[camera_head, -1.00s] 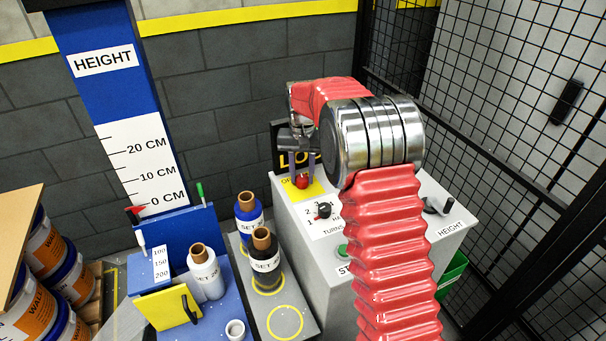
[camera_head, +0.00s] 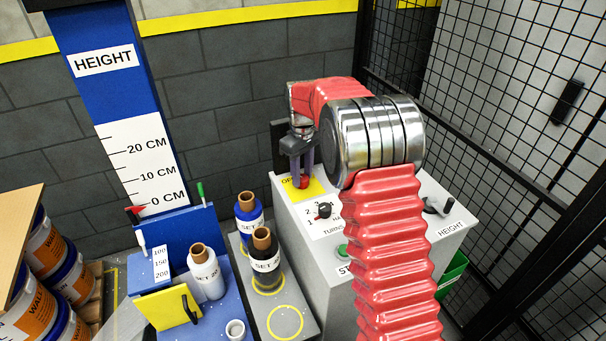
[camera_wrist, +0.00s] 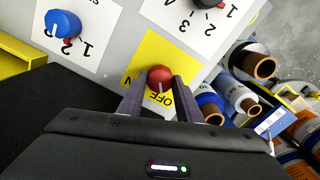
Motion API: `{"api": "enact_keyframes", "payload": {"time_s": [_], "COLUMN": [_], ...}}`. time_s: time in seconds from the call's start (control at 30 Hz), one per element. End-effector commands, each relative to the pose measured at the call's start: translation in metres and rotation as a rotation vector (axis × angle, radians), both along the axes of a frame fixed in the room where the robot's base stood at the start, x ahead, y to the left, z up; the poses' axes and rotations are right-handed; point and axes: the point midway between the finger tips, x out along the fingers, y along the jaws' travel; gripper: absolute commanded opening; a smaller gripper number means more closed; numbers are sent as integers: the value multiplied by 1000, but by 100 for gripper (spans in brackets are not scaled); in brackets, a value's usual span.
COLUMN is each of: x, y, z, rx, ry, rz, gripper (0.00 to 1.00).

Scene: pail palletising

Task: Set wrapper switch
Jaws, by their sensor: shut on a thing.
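The red switch knob (camera_head: 304,182) sits on a yellow plate (camera_head: 314,189) on top of the grey control cabinet (camera_head: 300,222). In the wrist view the red knob (camera_wrist: 160,74) has a white mark on its near side, and OFF is printed on the yellow plate (camera_wrist: 150,50) close by. My gripper (camera_head: 304,172) points down over the plate and is shut on the red knob. In the wrist view its two fingers (camera_wrist: 158,92) stand on either side of the knob. The far side of the plate's lettering is hidden.
A blue knob (camera_wrist: 63,24) shows in the wrist view. Film rolls (camera_head: 265,258) stand left. Mesh fencing (camera_head: 500,160) closes the right side.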

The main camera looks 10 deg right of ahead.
Motion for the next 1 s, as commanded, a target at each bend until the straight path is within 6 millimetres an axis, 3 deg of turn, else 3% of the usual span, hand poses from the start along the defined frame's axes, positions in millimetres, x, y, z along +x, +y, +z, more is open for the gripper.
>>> {"api": "enact_keyframes", "payload": {"time_s": [0.3,0.77,0.8,1.0], "x": [1,1,1,1], "y": [-1,-1,-1,-1], "z": [1,1,1,1], "rx": [0,-1,-1,0], "ry": [-5,-5,-5,-3], "rz": [119,134,134,133], "gripper": [9,9,34,49]}}
